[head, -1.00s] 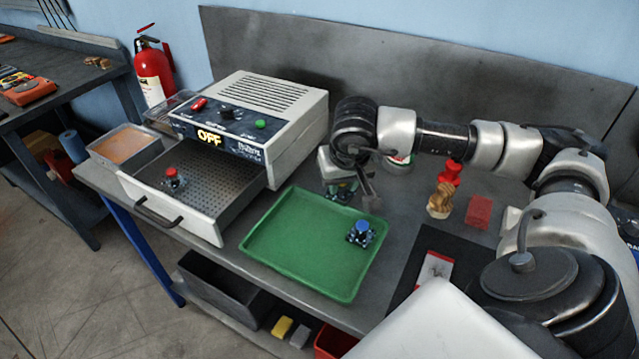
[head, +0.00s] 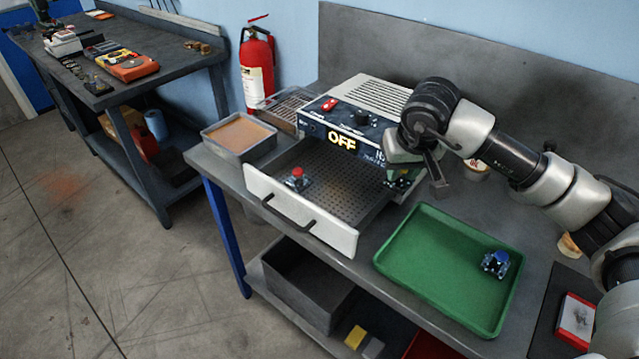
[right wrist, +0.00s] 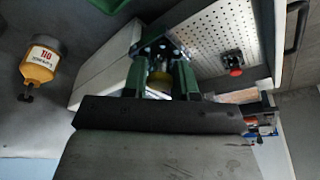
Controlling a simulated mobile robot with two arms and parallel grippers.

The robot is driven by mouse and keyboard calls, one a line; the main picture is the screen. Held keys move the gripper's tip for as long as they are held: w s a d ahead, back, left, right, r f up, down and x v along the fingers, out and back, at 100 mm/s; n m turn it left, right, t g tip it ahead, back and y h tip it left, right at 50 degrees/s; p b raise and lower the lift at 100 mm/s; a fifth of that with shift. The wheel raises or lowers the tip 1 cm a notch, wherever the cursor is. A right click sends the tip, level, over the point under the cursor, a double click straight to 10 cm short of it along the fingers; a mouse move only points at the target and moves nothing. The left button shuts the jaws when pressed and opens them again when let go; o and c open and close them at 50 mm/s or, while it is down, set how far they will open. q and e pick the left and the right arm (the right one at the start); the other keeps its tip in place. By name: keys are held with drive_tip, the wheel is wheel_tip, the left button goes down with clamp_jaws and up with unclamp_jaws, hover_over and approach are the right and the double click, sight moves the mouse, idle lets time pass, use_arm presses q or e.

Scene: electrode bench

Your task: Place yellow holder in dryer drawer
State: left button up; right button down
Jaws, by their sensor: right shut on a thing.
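My right gripper (head: 402,180) is in the head view, above the bench at the right side of the dryer (head: 372,118). In the right wrist view its two fingers are closed around the yellow holder (right wrist: 159,79), a dark frame with a yellow part. In the head view the holder is mostly hidden by the gripper. The dryer drawer (head: 348,238) is pulled open, with a perforated floor. A red-topped holder (head: 297,178) stands on its left part, and the rest of the floor is bare. My left gripper is not in view.
A green tray (head: 398,268) with a blue-topped holder (head: 495,263) lies right of the drawer. A metal pan (head: 240,137) stands left of the dryer, whose display reads OFF. An oil bottle (right wrist: 38,66) shows in the right wrist view.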

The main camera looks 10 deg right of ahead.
drive_tip(key=shift+w+a+r, duration=0.1)
drive_tip(key=shift+w+a, duration=0.2)
drive_tip(key=shift+a, duration=0.15)
drive_tip(key=w+a+f+p, duration=0.1)
drive_tip(key=a+f, duration=0.1)
drive_tip(key=w+a+f+p, duration=0.1)
drive_tip(key=w+a+f, duration=0.1)
drive_tip(key=a, duration=0.1)
drive_tip(key=w+a+f+p, duration=0.1)
drive_tip(key=a, duration=0.2)
drive_tip(key=shift+w+f+p, duration=0.3)
drive_tip(key=shift+f+p, duration=0.05)
drive_tip(key=shift+f, duration=0.05)
drive_tip(key=shift+w+a+f, duration=0.4)
drive_tip(key=shift+a+f, duration=0.1)
drive_tip(key=shift+a, duration=0.05)
drive_tip(key=shift+f+p, duration=0.3)
wheel_tip(320, 180, down, 2)
drive_tip(key=shift+f+p, duration=0.2)
drive_tip(key=shift+p, duration=0.35)
drive_tip(key=shift+f, duration=0.4)
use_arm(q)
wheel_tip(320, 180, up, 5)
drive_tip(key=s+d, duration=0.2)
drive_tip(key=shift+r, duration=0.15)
use_arm(e)
drive_tip(key=shift+f, duration=0.2)
